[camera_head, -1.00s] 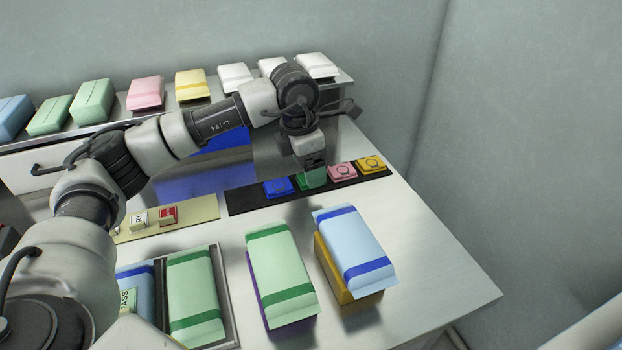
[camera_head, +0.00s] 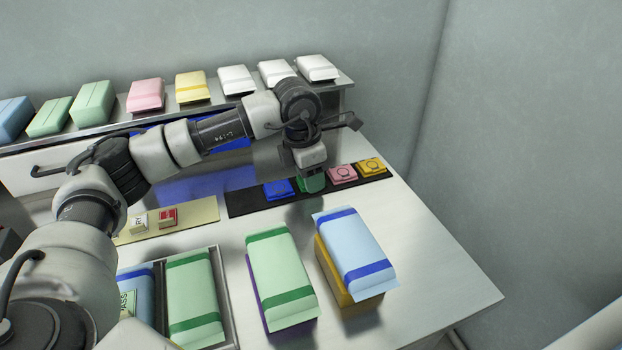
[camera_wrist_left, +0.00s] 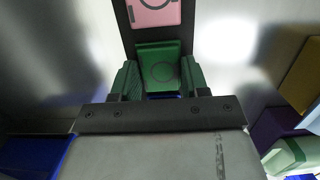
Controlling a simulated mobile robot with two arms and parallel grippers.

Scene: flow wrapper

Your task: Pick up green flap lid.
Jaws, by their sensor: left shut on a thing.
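The green flap lid (camera_head: 316,184) is in the row on the black strip, between the blue lid (camera_head: 278,189) and the pink lid (camera_head: 343,173). My left gripper (camera_head: 311,174) points down over it and is shut on it. In the left wrist view, the green lid (camera_wrist_left: 160,68) sits between the two fingers of my left gripper (camera_wrist_left: 159,78), one on each side. Whether the lid is clear of the strip cannot be told. My right gripper is not in view.
A yellow lid (camera_head: 371,165) ends the black strip (camera_head: 250,203). Light green (camera_head: 280,265) and light blue (camera_head: 352,240) packs stand on blocks in front. A beige strip with red (camera_head: 168,216) and white buttons lies left. The table's right side is clear.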

